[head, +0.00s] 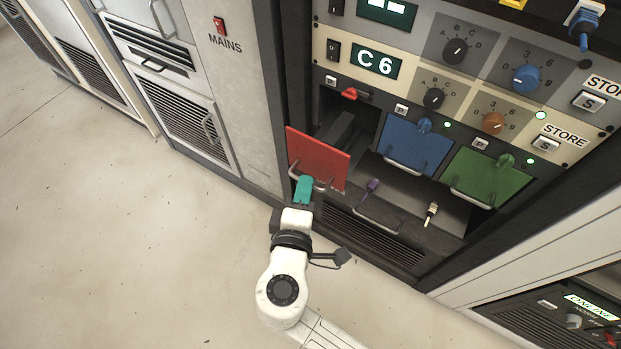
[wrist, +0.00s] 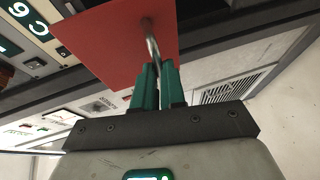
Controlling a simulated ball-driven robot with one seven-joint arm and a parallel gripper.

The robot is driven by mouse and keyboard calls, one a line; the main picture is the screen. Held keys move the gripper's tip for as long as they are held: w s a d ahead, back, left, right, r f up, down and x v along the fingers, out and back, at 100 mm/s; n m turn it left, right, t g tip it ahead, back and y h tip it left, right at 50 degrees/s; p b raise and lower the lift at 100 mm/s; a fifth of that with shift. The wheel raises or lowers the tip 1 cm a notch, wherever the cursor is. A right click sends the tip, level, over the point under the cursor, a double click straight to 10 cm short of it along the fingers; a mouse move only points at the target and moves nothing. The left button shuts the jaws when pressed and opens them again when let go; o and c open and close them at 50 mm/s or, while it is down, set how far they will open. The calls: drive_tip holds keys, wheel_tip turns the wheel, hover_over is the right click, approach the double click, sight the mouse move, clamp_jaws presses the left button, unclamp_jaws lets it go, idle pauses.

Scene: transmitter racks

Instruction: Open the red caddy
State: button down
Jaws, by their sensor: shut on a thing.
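The red caddy (head: 318,158) stands out from the rack, its red front well forward of the blue and green ones, with a dark body (head: 342,130) running back into its bay. Its metal bar handle (head: 322,184) is on the lower front. The teal fingers of my gripper (head: 303,182) are shut on this handle. In the wrist view, my gripper (wrist: 158,72) has the handle (wrist: 152,45) between its fingers, below the red front (wrist: 115,40). The red latch (head: 350,94) above the bay lies sideways. The far end of the caddy is hidden.
The blue caddy (head: 415,146) and green caddy (head: 487,176) sit further back to the right, latches pointing down over their fronts. A shelf with a handle (head: 376,220), a purple-handled item (head: 371,187) and a pale-handled item (head: 431,212) lies below. Open floor (head: 150,260) spreads left.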

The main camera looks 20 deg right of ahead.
drive_tip(key=c, duration=1.2)
unclamp_jaws()
drive_tip(key=p+v, duration=0.1)
drive_tip(key=v, duration=0.9)
drive_tip(key=shift+s+a, duration=0.2)
drive_tip(key=shift+s, duration=0.1)
drive_tip(key=shift+r, duration=0.1)
